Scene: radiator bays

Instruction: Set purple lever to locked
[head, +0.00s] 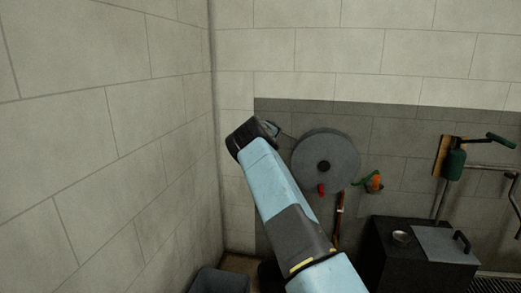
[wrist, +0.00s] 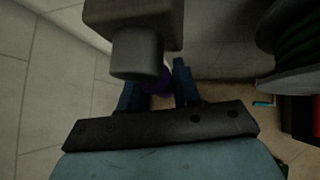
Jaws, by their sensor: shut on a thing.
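In the wrist view the purple lever (wrist: 157,82) shows as a small dark purple patch between the two fingers of my gripper (wrist: 158,90). The fingers are shut on it. A grey block with a rounded stub (wrist: 136,55) sits just in front and hides most of the lever, so its angle and its setting cannot be told. In the head view my arm reaches up to the left end of the dark wall band. The purple lever cannot be made out there.
A grey disc-shaped reel (head: 326,160) hangs right of my arm's end; a reel with green hose (wrist: 297,40) shows in the wrist view. A black cabinet (head: 385,255) with a metal bowl (head: 401,237) stands lower right. A bare side wall (head: 110,150) lies close on the left.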

